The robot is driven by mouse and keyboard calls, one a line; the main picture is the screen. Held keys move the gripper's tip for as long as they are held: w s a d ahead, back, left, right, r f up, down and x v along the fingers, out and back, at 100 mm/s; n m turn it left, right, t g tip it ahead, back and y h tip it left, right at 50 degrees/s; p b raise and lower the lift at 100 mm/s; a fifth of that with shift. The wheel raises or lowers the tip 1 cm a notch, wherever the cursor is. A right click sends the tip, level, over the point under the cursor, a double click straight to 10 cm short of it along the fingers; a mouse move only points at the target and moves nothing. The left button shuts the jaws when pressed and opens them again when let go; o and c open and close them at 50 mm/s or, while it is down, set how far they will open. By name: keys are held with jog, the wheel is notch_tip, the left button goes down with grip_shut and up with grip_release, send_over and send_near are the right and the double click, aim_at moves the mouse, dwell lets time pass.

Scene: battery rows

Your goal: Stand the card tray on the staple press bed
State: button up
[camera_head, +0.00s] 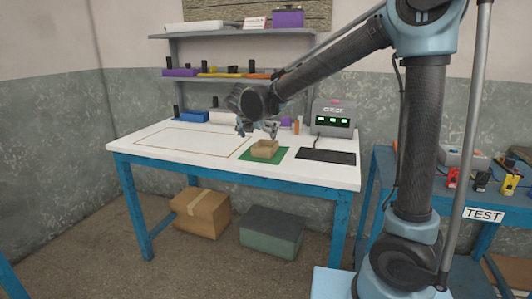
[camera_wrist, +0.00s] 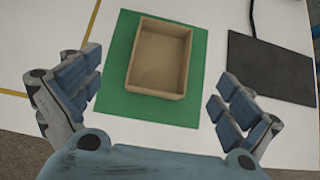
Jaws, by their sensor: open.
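The card tray (camera_head: 265,149), an open tan box, sits upright on a flat green mat (camera_head: 245,154) on the white bench. In the wrist view the tray (camera_wrist: 185,92) is empty, with the green mat (camera_wrist: 120,98) around it. My gripper (camera_head: 258,131) is over the bench, above the tray; in the wrist view its fingers (camera_wrist: 158,88) are spread wide, with the tray ahead between them and not touched. A black pad (camera_head: 327,156) lies right of the green mat. No part is labelled as the staple press bed, so I cannot tell which it is.
A grey device (camera_head: 332,118) with green displays stands behind the black pad. A tan outline (camera_head: 185,141) marks clear bench space at the left. Shelves (camera_head: 240,76) with items hang behind. A second blue bench (camera_head: 450,178) with small items stands right.

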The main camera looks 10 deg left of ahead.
aim_at(264, 144)
jog(key=x, duration=0.3)
jog(key=shift+f, duration=0.1)
jog(key=shift+s+f+x, duration=0.1)
jog(key=shift+x, duration=1.25)
jog(key=shift+s+f+x, duration=0.1)
jog(key=shift+s+x, duration=0.05)
jog(key=shift+x, duration=1.25)
jog(key=shift+d, duration=0.2)
jog(key=c, duration=1.1)
jog(key=shift+r, duration=0.1)
jog(key=shift+c, duration=0.2)
